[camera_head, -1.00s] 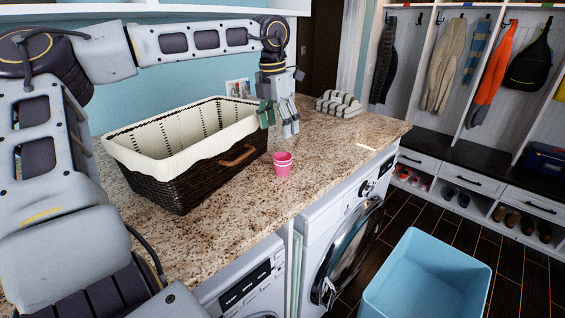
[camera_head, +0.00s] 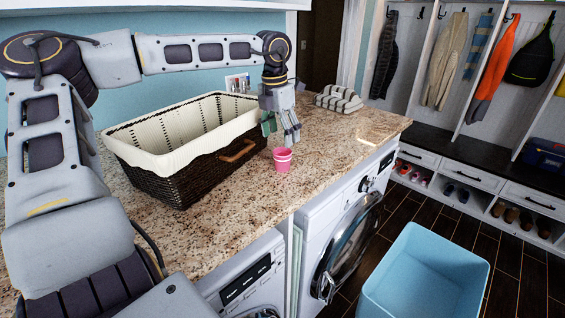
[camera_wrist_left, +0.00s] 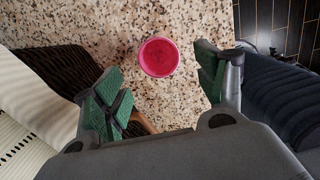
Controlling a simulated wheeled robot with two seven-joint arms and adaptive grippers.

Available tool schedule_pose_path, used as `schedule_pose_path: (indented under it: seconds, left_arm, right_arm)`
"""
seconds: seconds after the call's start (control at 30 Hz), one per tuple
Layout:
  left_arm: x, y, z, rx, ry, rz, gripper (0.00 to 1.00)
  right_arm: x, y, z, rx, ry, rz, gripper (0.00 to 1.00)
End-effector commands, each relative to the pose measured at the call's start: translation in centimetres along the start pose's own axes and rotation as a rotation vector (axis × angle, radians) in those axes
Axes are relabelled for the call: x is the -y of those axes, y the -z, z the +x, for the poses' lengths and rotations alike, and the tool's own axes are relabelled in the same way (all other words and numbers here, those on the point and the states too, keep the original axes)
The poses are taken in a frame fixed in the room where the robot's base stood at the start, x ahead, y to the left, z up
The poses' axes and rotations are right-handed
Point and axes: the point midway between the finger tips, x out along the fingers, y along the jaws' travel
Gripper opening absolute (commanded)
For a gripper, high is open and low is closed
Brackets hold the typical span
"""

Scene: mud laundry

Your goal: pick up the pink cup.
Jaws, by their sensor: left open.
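The pink cup (camera_head: 282,160) stands upright on the granite counter, just right of the wicker basket, in the head view. In the left wrist view the cup (camera_wrist_left: 159,57) is seen from above, its round opening apart from both fingers. My left gripper (camera_head: 281,134) is open and empty, pointing down just above and behind the cup. In the left wrist view the green-padded fingers of the left gripper (camera_wrist_left: 163,85) are spread wide, with the cup in line with the gap beyond them. My right gripper is not in view.
A dark wicker basket (camera_head: 181,186) with a cream liner stands close to the left of the cup. A folded striped towel (camera_head: 338,99) lies farther back. The counter (camera_head: 335,141) is clear right of the cup. A blue bin (camera_head: 425,275) stands on the floor.

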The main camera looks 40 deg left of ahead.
Motion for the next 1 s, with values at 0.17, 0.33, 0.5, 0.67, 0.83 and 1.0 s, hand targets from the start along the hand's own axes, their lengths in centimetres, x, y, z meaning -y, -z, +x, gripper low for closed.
schedule_pose_path:
  seconds: [0.17,0.33,0.5,0.67,0.83,1.0]
  left_arm:
    - [0.0,0.1,2.4,-0.003,0.001,0.001,0.72]
    - [0.0,0.0,3.8,-0.001,0.000,0.000,0.72]
    - [0.0,0.0,4.1,0.000,0.001,0.000,0.72]
    - [0.0,0.0,4.1,0.000,0.000,0.000,0.72]
    - [0.0,0.0,4.3,-0.001,0.001,0.000,0.72]
    - [-0.1,0.1,5.5,-0.002,0.001,0.000,0.72]
  right_arm:
    - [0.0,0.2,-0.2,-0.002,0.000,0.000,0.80]
    - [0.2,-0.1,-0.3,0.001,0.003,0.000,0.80]
    - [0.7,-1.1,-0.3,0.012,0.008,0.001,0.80]
    - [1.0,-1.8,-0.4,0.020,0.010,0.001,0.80]
    - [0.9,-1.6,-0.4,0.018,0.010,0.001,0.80]
    - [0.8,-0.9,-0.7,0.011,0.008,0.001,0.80]
